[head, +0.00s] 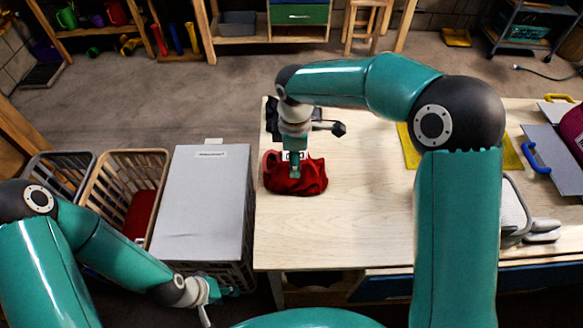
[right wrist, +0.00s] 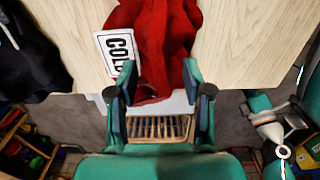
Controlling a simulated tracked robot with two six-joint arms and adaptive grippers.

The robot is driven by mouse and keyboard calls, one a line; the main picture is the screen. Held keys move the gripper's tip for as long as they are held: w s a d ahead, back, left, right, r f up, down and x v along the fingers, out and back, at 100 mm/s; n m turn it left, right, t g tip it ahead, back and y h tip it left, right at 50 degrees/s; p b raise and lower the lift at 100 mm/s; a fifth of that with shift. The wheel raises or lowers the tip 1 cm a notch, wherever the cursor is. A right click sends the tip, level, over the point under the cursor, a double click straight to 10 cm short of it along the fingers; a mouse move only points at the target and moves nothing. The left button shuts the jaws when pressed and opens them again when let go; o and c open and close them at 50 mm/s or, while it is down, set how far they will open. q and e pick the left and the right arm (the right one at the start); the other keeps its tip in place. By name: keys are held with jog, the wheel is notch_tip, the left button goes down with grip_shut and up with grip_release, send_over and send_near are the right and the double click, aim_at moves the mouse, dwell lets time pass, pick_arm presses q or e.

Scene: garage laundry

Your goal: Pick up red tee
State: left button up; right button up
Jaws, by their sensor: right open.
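The red tee (head: 310,182) lies crumpled on the pale wooden table near its left edge. It also shows in the right wrist view (right wrist: 160,35) at the top middle. My right gripper (head: 294,170) is directly over the tee, pointing down. In the right wrist view its two fingers (right wrist: 159,66) are apart, with red cloth showing between and beyond the tips. Whether the fingers touch the cloth is unclear. My left gripper (head: 218,292) hangs low at the front of the grey-topped bin, away from the tee; its fingers are too small to read.
A white card reading "COLD" (right wrist: 118,50) is beside the tee. Dark cloth (right wrist: 30,55) lies close by on the table. Left of the table stand a grey-lidded bin (head: 203,200) and a tan basket (head: 100,190) with red cloth inside. The table's front middle is clear.

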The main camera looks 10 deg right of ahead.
jog(key=shift+f, duration=0.6)
jog(key=shift+s, duration=0.1)
grip_shut()
